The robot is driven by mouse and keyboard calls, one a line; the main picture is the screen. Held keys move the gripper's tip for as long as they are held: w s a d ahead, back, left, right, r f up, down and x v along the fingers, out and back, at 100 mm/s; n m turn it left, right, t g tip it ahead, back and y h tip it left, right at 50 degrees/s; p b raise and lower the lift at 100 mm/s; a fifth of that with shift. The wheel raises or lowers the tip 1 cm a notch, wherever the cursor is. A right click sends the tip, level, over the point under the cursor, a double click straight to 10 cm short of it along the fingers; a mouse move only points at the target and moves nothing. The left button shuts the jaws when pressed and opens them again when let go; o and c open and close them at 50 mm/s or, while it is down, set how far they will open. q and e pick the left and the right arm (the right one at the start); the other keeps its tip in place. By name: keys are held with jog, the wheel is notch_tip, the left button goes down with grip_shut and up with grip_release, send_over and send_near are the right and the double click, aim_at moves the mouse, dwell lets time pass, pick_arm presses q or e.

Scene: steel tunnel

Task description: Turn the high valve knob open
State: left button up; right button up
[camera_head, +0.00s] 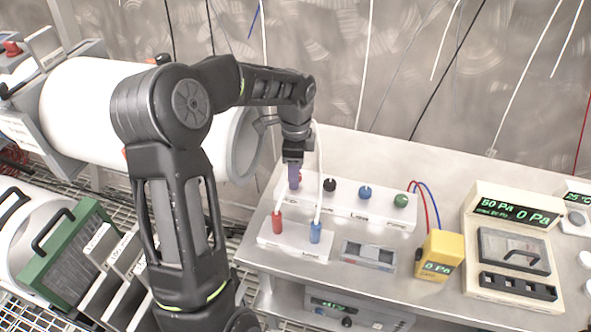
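A long white valve panel (348,208) stands on the steel bench with a row of knobs on top. A black knob (330,186), a blue knob (365,192) and a green knob (400,201) stand upright along it. The label in front of the blue one seems to read "Low"; the label near the black one is partly covered by a white hose, so I cannot confirm the high knob. My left gripper (294,180) points down at the panel's left end, left of the black knob. My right gripper is out of view.
A white block (295,242) with red and blue hose plugs stands in front of the panel. A yellow gauge (439,256) and a pressure display unit (512,245) are to the right. A large white cylinder (85,108) lies behind my arm. Bare bench lies behind the panel.

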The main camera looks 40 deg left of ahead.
pick_arm(q)
notch_tip(320, 180, up, 8)
jog(key=shift+f, duration=0.1)
dwell(0.4)
jog(key=shift+s, duration=0.1)
dwell(0.4)
